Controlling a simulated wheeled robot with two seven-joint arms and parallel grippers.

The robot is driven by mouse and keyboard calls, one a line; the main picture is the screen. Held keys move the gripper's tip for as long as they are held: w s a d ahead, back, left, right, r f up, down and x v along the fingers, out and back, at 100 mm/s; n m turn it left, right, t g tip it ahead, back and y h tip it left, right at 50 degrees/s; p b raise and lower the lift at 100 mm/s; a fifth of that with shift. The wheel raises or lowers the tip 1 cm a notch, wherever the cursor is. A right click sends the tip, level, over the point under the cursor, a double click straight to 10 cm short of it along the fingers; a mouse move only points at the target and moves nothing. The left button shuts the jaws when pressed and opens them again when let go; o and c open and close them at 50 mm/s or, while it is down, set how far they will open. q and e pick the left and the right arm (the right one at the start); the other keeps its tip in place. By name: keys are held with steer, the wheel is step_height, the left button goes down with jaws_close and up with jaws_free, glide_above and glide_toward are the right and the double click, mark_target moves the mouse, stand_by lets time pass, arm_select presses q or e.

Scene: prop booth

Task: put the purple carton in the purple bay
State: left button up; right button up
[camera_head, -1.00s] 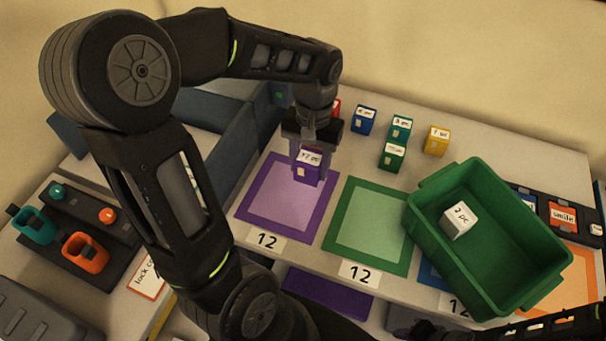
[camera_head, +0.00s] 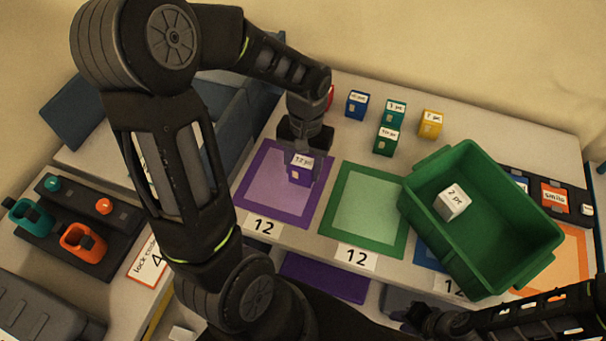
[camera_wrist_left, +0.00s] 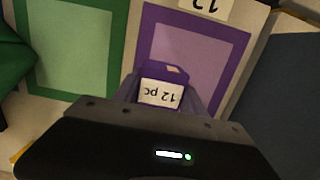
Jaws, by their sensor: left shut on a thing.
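The purple carton (camera_head: 299,172) has a white label reading "12 pc" and is held over the far right part of the purple bay (camera_head: 248,209). The purple bay is a purple-framed square with a paler middle and a "12" tag at its near edge. My left gripper (camera_head: 301,163) is shut on the carton, with its fingers on either side. In the left wrist view the carton (camera_wrist_left: 163,89) sits between the fingers, with the bay (camera_wrist_left: 195,52) beneath and beyond it. I cannot tell whether the carton touches the surface. My right gripper is not clearly in view.
A green-framed bay (camera_head: 331,222) lies right of the purple one. A green crate (camera_head: 482,272) with a white block (camera_head: 453,202) in it stands further right. Blue, green and yellow cartons (camera_head: 431,123) stand at the back.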

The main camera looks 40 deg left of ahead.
mark_target(304, 159)
arm_select(q)
step_height(304, 159, down, 4)
steer(key=shift+r, duration=0.25)
steer(key=shift+f, duration=0.1)
steer(key=shift+f, duration=0.25)
steer(key=o, duration=1.5)
steer(key=shift+r, duration=0.1)
steer(key=shift+r, duration=0.1)
steer(key=r+p, duration=0.2)
steer(key=r, duration=0.1)
steer(key=r+p, duration=0.3)
steer(key=r, duration=0.1)
steer(key=w+r+p, duration=0.1)
steer(key=r+p, duration=0.2)
steer(key=shift+a+r, duration=0.2)
steer(key=shift+r, duration=0.1)
steer(key=shift+w+r, duration=0.15)
steer(key=shift+r, duration=0.55)
